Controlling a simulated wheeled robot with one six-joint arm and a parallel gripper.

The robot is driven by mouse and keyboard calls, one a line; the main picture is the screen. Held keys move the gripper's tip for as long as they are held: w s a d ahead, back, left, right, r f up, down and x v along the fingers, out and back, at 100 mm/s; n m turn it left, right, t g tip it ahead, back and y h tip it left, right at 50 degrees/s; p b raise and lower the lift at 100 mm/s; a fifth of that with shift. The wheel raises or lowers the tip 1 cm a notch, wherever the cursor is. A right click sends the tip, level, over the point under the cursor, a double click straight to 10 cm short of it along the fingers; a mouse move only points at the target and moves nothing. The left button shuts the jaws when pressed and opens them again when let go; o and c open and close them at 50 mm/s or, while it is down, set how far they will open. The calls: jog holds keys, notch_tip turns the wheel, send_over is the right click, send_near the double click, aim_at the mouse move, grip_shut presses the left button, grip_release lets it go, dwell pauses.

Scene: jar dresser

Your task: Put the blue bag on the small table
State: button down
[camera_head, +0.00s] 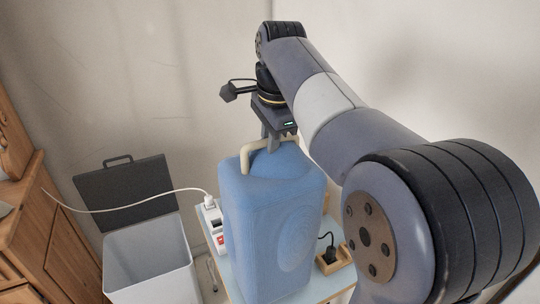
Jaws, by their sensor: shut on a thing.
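The blue bag (272,215) is upright in the middle of the view, with a cream handle (246,155) at its top. My gripper (270,143) is above the bag and shut on it at the handle. The small table (327,284), with a light blue top and a wooden edge, shows behind and beneath the bag. The bag hides much of the tabletop. I cannot tell whether the bag's base touches the table.
A white power strip (214,226) with a plugged white cable lies left of the bag. A wooden holder (333,259) with a black plug is right of it. A grey bin (150,262) with an open dark lid (127,192) and a wooden dresser (32,235) stand left.

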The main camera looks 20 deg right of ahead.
aim_at(270, 165)
jog(key=shift+f, duration=1.65)
jog(key=c, duration=1.4)
grip_release()
jog(key=shift+o, duration=0.2)
notch_tip(270, 165, up, 12)
jog(key=s, duration=0.2)
jog(key=shift+s+d, duration=0.15)
jog(key=shift+d, duration=0.05)
